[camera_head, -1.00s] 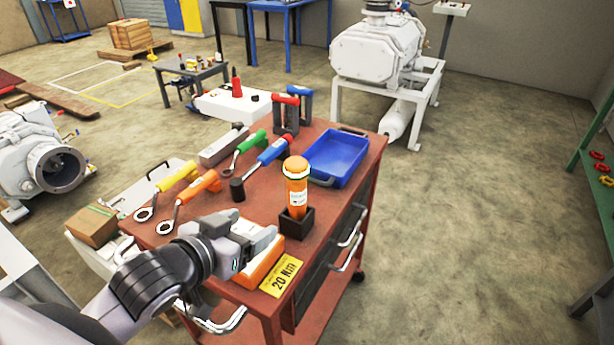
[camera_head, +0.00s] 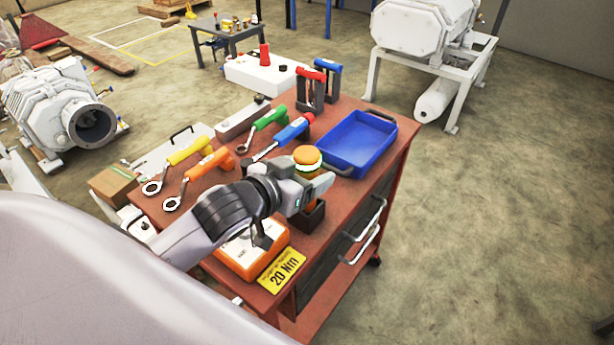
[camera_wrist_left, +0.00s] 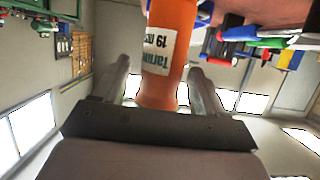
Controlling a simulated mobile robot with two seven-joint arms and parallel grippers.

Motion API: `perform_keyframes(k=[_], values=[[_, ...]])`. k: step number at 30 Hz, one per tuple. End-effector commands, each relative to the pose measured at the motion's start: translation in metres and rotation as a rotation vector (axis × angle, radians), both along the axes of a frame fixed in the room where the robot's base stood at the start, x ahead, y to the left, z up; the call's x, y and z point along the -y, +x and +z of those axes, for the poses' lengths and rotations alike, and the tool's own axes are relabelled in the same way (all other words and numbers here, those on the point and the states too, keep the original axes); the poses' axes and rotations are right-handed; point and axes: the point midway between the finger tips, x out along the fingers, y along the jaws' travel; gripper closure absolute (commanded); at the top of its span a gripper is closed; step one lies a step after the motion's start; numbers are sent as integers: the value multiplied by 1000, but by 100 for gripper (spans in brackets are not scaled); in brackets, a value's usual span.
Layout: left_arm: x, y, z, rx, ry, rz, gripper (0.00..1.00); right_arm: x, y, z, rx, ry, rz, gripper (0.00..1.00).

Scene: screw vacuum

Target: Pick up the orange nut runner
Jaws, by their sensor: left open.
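The orange nut runner (camera_head: 307,157) stands upright in a small black holder (camera_head: 313,216) on the red cart. In the head view my left gripper (camera_head: 318,188) is at its body and hides most of it, leaving the orange top with its pale band in view. In the left wrist view the orange body (camera_wrist_left: 168,50) with a white label stands between the two fingers (camera_wrist_left: 160,84). The fingers are apart, with a gap on each side of it, so the gripper is open around the nut runner. My right gripper is not in view.
On the red cart (camera_head: 345,205), a blue tray (camera_head: 357,143) stands right behind the nut runner. An orange-and-white box (camera_head: 250,262) and a yellow "20 Nm" sign (camera_head: 282,271) are in front.

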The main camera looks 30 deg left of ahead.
Motion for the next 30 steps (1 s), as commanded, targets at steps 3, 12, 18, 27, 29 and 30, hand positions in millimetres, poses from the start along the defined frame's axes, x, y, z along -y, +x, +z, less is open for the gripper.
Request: perform_keyframes(k=[3, 12, 18, 27, 29, 30], values=[[2, 13, -4, 1, 0, 0, 28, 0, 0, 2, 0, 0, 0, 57], [3, 20, -8, 0, 0, 0, 28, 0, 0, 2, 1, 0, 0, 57], [3, 20, -8, 0, 0, 0, 67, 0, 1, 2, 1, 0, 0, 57], [3, 20, -5, 6, 0, 0, 100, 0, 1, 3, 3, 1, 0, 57], [3, 20, -4, 6, 0, 0, 100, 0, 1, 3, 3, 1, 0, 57], [3, 20, -3, 7, 0, 0, 100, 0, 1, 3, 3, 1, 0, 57]])
